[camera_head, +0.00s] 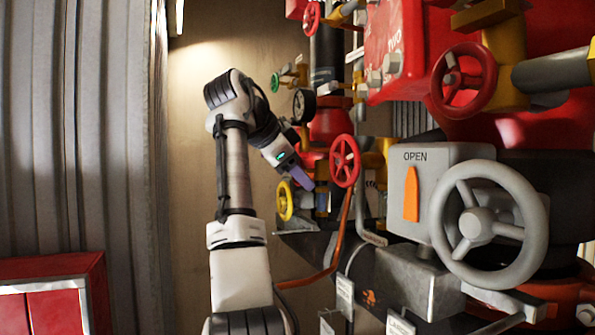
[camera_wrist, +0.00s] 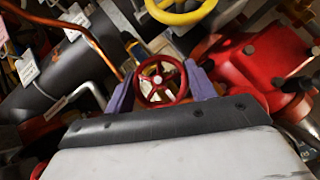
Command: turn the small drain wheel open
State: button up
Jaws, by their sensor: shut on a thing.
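A small red handwheel (camera_wrist: 162,80) with spokes and a pale hub sits between my gripper's (camera_wrist: 161,84) two purple fingers in the wrist view. The fingers are shut on its rim from both sides. In the head view my gripper (camera_head: 304,180) reaches rightward and down among the pipes, with one purple finger showing. A red spoked wheel (camera_head: 345,160) stands just right of the fingertips there; I cannot tell whether it is the held one. I cannot tell from these frames how far the held wheel is turned.
A yellow wheel (camera_head: 285,200) is close below my gripper; a yellow wheel (camera_wrist: 180,10) also shows at the top of the wrist view. A large grey wheel (camera_head: 487,225) and a box marked OPEN (camera_head: 432,185) stand right. An orange pipe (camera_head: 330,255) runs below. A red cabinet (camera_head: 50,290) is lower left.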

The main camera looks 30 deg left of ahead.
jog(key=shift+f+n+g+h, duration=0.1)
jog(key=shift+n+g+h, duration=0.2)
dwell(0.5)
jog(key=o, duration=1)
jog(key=shift+r, duration=0.2)
